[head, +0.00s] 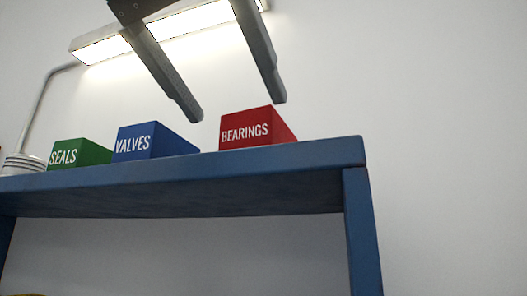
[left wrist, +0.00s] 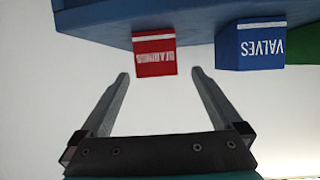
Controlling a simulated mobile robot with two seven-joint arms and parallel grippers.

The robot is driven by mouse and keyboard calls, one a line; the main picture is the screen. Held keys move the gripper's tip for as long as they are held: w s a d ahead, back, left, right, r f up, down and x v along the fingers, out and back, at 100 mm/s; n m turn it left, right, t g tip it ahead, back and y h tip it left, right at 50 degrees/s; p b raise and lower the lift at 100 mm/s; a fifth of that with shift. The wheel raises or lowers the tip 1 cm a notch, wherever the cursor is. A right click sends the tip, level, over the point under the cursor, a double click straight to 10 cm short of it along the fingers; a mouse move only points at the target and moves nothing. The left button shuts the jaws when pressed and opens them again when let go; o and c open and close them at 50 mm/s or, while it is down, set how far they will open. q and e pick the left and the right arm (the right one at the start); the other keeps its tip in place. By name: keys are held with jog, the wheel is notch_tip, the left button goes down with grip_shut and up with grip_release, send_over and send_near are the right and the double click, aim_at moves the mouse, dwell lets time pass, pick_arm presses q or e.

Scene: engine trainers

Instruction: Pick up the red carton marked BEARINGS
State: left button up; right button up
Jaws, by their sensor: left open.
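The red carton marked BEARINGS (head: 252,131) stands on top of the blue shelf (head: 200,180), near its right end. My left gripper (head: 238,110) is open and empty. Its two fingers reach down from the top of the head view, and their tips appear just above and around the carton. In the left wrist view the red carton (left wrist: 154,54) appears upside down, beyond and between the fingertips (left wrist: 160,74). A gap shows between it and the fingers. My right gripper is not in view.
A blue carton marked VALVES (head: 140,143) and a green carton marked SEALS (head: 75,153) stand left of the red one. White stacked items (head: 22,164) are at the far left. A lit lamp (head: 165,28) hangs behind. Right of the shelf is bare wall.

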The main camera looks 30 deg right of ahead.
pick_arm(q)
jog(key=x, duration=0.9)
jog(key=shift+s+d+p, duration=0.15)
jog(key=shift+s+p, duration=0.1)
jog(key=shift+p, duration=0.15)
jog(key=shift+c, duration=0.4)
jog(key=shift+r, duration=0.1)
grip_shut()
